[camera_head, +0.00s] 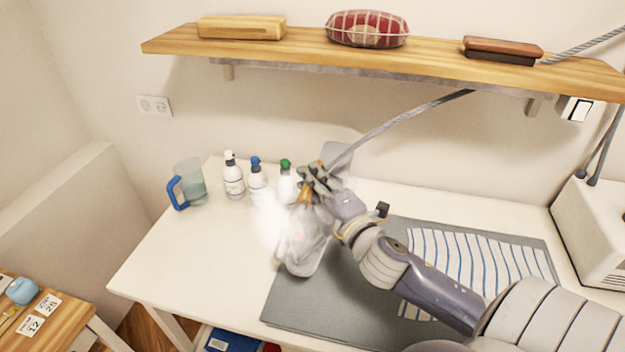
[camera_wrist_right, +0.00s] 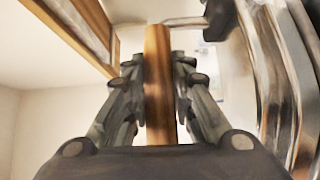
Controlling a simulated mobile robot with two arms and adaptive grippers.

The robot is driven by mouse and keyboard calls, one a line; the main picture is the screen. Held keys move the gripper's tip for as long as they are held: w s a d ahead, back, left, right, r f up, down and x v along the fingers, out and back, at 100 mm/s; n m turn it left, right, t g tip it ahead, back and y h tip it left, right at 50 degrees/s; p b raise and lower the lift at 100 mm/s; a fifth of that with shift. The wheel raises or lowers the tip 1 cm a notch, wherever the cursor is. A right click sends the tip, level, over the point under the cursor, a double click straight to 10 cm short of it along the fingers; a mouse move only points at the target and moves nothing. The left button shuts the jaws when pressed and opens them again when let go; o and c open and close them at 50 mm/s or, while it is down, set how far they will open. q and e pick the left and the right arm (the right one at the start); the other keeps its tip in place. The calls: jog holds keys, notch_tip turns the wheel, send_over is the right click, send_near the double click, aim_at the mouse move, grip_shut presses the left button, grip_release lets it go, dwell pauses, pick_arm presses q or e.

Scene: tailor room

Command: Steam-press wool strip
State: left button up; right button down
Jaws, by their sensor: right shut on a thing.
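My right gripper (camera_head: 312,178) is shut on the wooden handle of the steam iron (camera_head: 312,248). The handle (camera_wrist_right: 158,85) lies between both fingers in the wrist view, with the shiny metal body (camera_wrist_right: 268,70) to the right. The iron looks tilted, over the left part of the grey pressing mat (camera_head: 345,290). White steam (camera_head: 268,222) billows on its left and blurs its outline. I cannot tell whether it touches anything. A blue-and-white striped cloth (camera_head: 485,262) lies on the mat, partly behind my right arm. I cannot make out a wool strip. My left gripper is not in view.
Three bottles, white-capped (camera_head: 233,178), blue-capped (camera_head: 257,178) and green-capped (camera_head: 285,185), stand just behind the steam. A clear jug (camera_head: 190,180) stands left of them. A grey hose (camera_head: 400,122) runs up past the wooden shelf (camera_head: 400,58). The table's front left is clear.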

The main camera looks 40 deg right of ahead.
jog(key=shift+r, duration=0.15)
jog(key=shift+f+b, duration=0.7)
jog(key=shift+f, duration=0.1)
jog(key=shift+s, duration=0.15)
jog(key=shift+s+d, duration=0.4)
jog(key=shift+s, duration=0.05)
jog(key=shift+f, duration=0.1)
jog(key=shift+w+a+p, duration=0.35)
jog(key=shift+w+a, duration=0.6)
jog(key=shift+w, duration=0.1)
